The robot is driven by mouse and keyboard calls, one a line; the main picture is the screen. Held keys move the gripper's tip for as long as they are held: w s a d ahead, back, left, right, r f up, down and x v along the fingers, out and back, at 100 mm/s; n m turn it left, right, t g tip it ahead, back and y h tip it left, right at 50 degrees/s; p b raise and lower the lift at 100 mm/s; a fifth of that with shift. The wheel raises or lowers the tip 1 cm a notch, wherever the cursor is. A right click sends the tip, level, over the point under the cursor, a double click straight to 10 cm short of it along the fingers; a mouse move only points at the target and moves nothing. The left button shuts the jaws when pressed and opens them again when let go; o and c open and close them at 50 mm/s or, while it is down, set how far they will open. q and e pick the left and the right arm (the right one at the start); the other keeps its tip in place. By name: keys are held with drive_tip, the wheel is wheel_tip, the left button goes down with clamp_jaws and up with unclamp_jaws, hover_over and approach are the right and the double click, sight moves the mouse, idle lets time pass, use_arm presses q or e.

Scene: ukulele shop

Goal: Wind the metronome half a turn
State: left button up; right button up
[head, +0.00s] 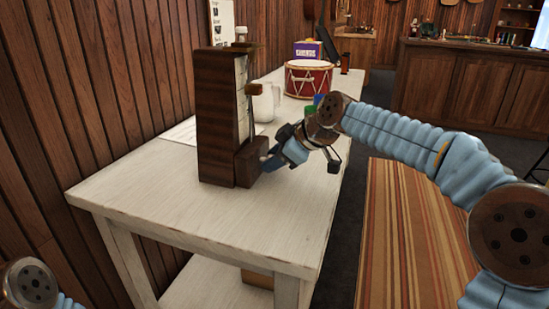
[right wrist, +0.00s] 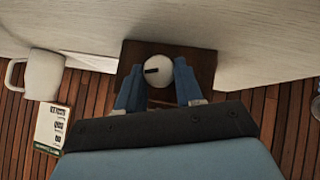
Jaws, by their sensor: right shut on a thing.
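The metronome (head: 216,118) is a tall dark-brown wooden case standing upright on the white table, with a pale front strip and a low block at its base. My right gripper (head: 266,162) reaches in from the right and meets this low block. In the right wrist view, its two blue fingers (right wrist: 158,72) sit on either side of a round pale knob (right wrist: 158,66) with a dark slot mark, on the dark wood (right wrist: 130,55). The gripper is shut on this knob. In the head view the fingers hide the knob. My left gripper is not in view.
On the white table (head: 170,190), a white mug (head: 267,103) stands behind the metronome. A red drum (head: 308,80) and a purple box (head: 305,50) are farther back. The near tabletop is clear. A wood-panelled wall (head: 90,80) runs along the left.

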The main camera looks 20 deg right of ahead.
drive_tip(key=shift+c, duration=0.3)
drive_tip(key=shift+w+d+r+m+g+y+p, duration=0.15)
drive_tip(key=shift+m+g+y+p, duration=0.25)
drive_tip(key=shift+g+p, duration=0.4)
drive_tip(key=shift+w+m+g+y+p, duration=0.15)
drive_tip(key=shift+m+g+y+p, duration=0.4)
drive_tip(key=shift+g, duration=0.25)
drive_tip(key=shift+w+d+f+m+g+y, duration=0.1)
drive_tip(key=shift+m+g+y, duration=0.3)
drive_tip(key=shift+g+y, duration=0.15)
drive_tip(key=shift+w+d+f+m+g+y, duration=0.1)
drive_tip(key=shift+m+g+y, duration=0.3)
drive_tip(key=shift+g, duration=0.15)
drive_tip(key=shift+w+d+f+m+g+y, duration=0.1)
drive_tip(key=shift+w+m+g+y, duration=0.05)
drive_tip(key=shift+m+g+y, duration=0.75)
drive_tip(key=shift+w+d+f+m+g+y, duration=0.1)
drive_tip(key=shift+f+m+g+y, duration=0.05)
drive_tip(key=shift+m+g+y, duration=0.75)
drive_tip(key=shift+f+m+g+y, duration=0.2)
drive_tip(key=shift+m+g+y, duration=0.4)
drive_tip(key=shift+m+y, duration=0.7)
drive_tip(key=shift+y, duration=0.4)
